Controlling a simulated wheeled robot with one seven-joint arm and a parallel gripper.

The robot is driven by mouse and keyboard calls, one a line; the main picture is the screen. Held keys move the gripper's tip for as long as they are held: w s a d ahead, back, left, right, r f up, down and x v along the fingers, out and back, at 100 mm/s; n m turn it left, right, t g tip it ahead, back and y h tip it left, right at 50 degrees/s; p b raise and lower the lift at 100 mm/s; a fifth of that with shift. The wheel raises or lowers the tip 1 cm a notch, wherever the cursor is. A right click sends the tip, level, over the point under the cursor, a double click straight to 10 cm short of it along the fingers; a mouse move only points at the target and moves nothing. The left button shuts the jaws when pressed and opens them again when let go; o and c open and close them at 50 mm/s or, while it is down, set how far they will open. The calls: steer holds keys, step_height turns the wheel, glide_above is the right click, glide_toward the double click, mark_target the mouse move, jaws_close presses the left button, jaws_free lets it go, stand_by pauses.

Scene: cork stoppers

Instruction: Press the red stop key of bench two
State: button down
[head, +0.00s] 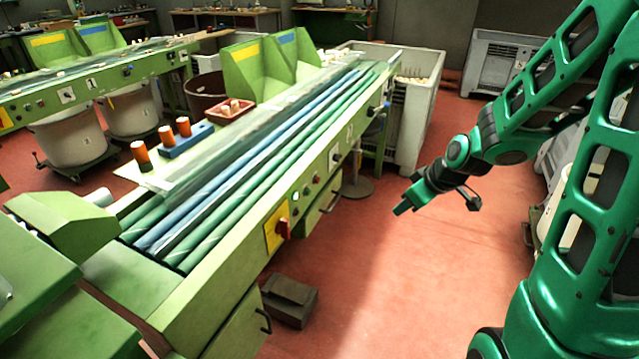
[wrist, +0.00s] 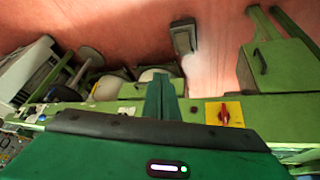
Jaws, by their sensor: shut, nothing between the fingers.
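The near green bench (head: 228,268) has a row of small controls along its front side. A small red key (head: 316,179) sits among them, with a pale green one (head: 296,197) nearby. A yellow plate with a red rotary switch (head: 283,229) is nearer to me; this switch also shows in the wrist view (wrist: 224,114). I cannot read any bench number. My gripper (head: 402,209) is shut and empty, out over the floor to the right of the bench front, apart from it. In the wrist view its fingers (wrist: 161,96) hide part of the panel.
A second green bench (head: 75,83) with its own controls stands at the far left. A dark box (head: 289,300) lies on the floor by the near bench. A pale crate (head: 418,110) stands behind the bench. The red floor (head: 420,290) between bench and arm is clear.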

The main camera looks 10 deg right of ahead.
mark_target(318, 181)
steer(key=w+a+f+t, duration=0.3)
steer(key=w+f+t, duration=0.1)
steer(key=w, duration=0.5)
steer(key=w+a+f+n+t, duration=0.1)
steer(key=w+a+f+t, duration=0.2)
steer(key=w, duration=0.6)
steer(key=shift+f+n+t+y, duration=0.35)
steer(key=shift+f+t, duration=0.3)
steer(key=shift+t, duration=0.35)
steer(key=shift+w+a, duration=0.15)
steer(key=w+a, duration=0.5)
steer(key=a, duration=0.2)
stand_by(0.9)
steer(key=shift+w+a, duration=0.2)
steer(key=shift+a, duration=0.15)
